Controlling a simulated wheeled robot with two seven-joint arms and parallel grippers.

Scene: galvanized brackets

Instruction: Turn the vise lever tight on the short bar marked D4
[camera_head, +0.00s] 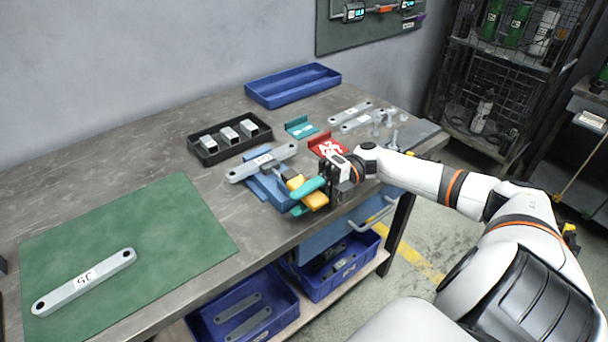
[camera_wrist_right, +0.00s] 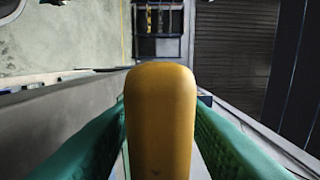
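The blue vise (camera_head: 268,190) stands near the front edge of the workbench. A short grey bar (camera_head: 240,172) lies across its top, slightly tilted in the picture; its white label is too small to read surely. The vise lever has a yellow handle (camera_head: 317,201). My right gripper (camera_head: 305,196), with teal finger pads, is around this handle. In the right wrist view the yellow handle (camera_wrist_right: 160,120) stands between both teal pads, which touch its sides. The vise jaws are partly hidden, so their grip on the bar cannot be told. My left gripper is not in view.
A green mat (camera_head: 190,215) holds a bar (camera_head: 110,272) marked J5. A black tray (camera_head: 205,157) with metal blocks, a blue tray (camera_head: 290,92), a red piece (camera_head: 325,145) and loose brackets surround the vise. Blue bins (camera_head: 245,335) sit below the bench.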

